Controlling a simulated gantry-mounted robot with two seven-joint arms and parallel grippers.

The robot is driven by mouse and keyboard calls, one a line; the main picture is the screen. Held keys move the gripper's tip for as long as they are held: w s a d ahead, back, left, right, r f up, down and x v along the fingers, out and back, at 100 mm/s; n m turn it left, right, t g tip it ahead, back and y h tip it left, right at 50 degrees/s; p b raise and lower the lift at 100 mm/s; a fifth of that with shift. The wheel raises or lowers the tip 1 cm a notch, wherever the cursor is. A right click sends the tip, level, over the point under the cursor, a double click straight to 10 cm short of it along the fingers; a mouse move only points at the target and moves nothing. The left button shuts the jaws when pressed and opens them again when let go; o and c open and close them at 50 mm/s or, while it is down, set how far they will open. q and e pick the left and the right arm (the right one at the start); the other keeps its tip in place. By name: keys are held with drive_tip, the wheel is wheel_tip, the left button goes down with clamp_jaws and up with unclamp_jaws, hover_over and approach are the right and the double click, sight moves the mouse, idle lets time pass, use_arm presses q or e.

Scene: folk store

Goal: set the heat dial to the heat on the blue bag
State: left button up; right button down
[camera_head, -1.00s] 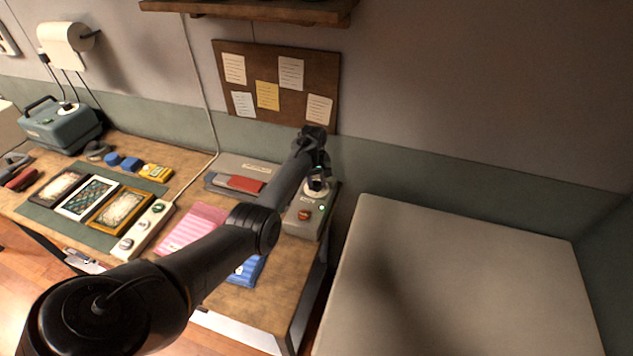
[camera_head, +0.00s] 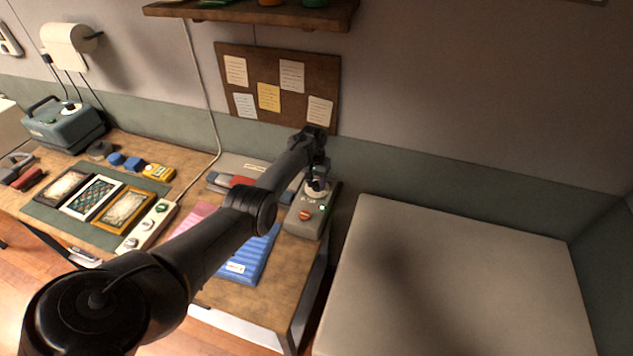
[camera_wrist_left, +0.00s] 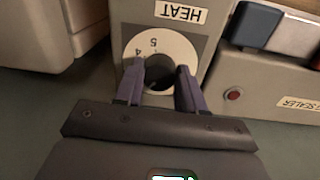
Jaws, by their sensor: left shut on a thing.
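The heat dial (camera_wrist_left: 158,72) is a dark knob on a round white scale in the left wrist view, with 4 and 5 readable and a HEAT label (camera_wrist_left: 181,12) beside it. My left gripper (camera_wrist_left: 159,80) is shut on the dial, one finger on each side of it. In the head view my left gripper (camera_head: 316,184) is over the grey control box (camera_head: 306,216) at the table's right end. The dial's pointer cannot be made out. The blue bag (camera_head: 250,258) lies on the table, partly behind my arm. Its tag is too small to read. My right gripper is not in view.
The sealer (camera_wrist_left: 285,98) stands beside the control box. A pink bag (camera_head: 196,220), a power strip (camera_head: 148,228) and several framed pieces on a green mat (camera_head: 58,216) lie to the left. A large beige block (camera_head: 450,270) stands to the right.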

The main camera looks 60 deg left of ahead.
sight(315, 183)
use_arm(q)
drive_tip(key=shift+m, duration=0.4)
drive_tip(key=o, duration=1)
drive_tip(key=shift+o, duration=0.2)
drive_tip(key=shift+r+p, duration=0.35)
drive_tip(key=shift+r, duration=0.2)
wheel_tip(315, 183, up, 10)
drive_tip(key=p, duration=0.2)
drive_tip(key=shift+s+a+f+p, duration=0.15)
drive_tip(key=shift+a+p, duration=0.1)
drive_tip(key=shift+p, duration=0.05)
